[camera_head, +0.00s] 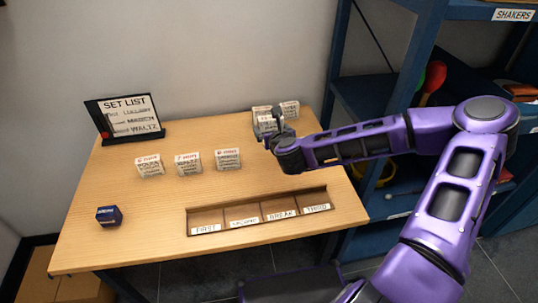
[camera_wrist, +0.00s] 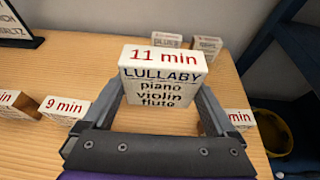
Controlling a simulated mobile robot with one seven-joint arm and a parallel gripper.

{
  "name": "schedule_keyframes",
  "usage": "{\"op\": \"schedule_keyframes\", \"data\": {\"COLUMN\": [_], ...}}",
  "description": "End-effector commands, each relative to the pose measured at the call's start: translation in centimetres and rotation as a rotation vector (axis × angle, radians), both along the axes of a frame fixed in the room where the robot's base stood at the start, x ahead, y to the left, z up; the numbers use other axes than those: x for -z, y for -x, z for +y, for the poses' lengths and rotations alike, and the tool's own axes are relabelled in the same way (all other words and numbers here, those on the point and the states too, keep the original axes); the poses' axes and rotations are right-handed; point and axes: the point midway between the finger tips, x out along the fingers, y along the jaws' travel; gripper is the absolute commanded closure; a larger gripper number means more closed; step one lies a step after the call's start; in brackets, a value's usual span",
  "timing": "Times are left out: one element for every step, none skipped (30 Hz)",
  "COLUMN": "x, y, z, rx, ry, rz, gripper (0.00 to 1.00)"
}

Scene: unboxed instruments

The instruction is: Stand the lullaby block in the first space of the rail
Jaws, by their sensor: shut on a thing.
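The lullaby block (camera_wrist: 160,80) is white, with "11 min" in red on top and "LULLABY, piano, violin, flute" on its face. My gripper (camera_wrist: 155,105) is shut on it, one finger at each side. In the head view my gripper (camera_head: 270,134) is at the back right of the table; whether the block is lifted cannot be told. The rail (camera_head: 260,222) lies at the front edge, with spaces labelled first, second, break and third. The first space (camera_head: 206,217), at the left end, is empty, as are the others.
Three white blocks stand mid-table: left (camera_head: 150,166), middle (camera_head: 188,162) and right (camera_head: 228,159). More blocks (camera_head: 290,109) stand behind my gripper. A set list sign (camera_head: 128,115) stands at back left; a dark blue box (camera_head: 109,215) sits front left. Blue shelving (camera_head: 385,100) borders the right.

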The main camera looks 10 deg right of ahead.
Motion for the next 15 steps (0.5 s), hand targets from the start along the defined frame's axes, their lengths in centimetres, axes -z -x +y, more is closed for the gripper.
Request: {"op": "schedule_keyframes", "data": {"x": [0.0,0.1,0.4,0.7,1.2,2.0,2.5,3.1,3.7,4.1,4.4,4.8,5.0,5.1,5.4], "y": [0.0,0.0,0.0,0.0,0.0,0.0,0.0,0.1,0.0,0.0,0.0,0.0,0.0,0.0,0.0], "z": [0.0,0.0,0.0,0.0,0.0,0.0,0.0,0.0,0.0,-0.1,-0.1,-0.1,0.0,0.0,0.0], "rx": [0.0,0.0,0.0,0.001,0.001,0.001,0.002,0.002,0.003,0.003,0.002,0.002,0.001,0.001,0.001], "ry": [0.0,0.0,-0.001,0.0,-0.002,-0.002,-0.001,-0.001,-0.001,-0.001,0.0,0.0,-0.001,-0.001,-0.001], "rz": [0.0,0.0,0.001,0.002,0.003,0.002,0.003,0.003,0.002,0.002,0.001,0.0,0.001,0.001,0.001], "gripper": [0.65,0.65,0.65,0.65,0.65,0.65,0.65,0.65,0.65,0.65,0.65,0.65,0.65,0.65,0.65]}}
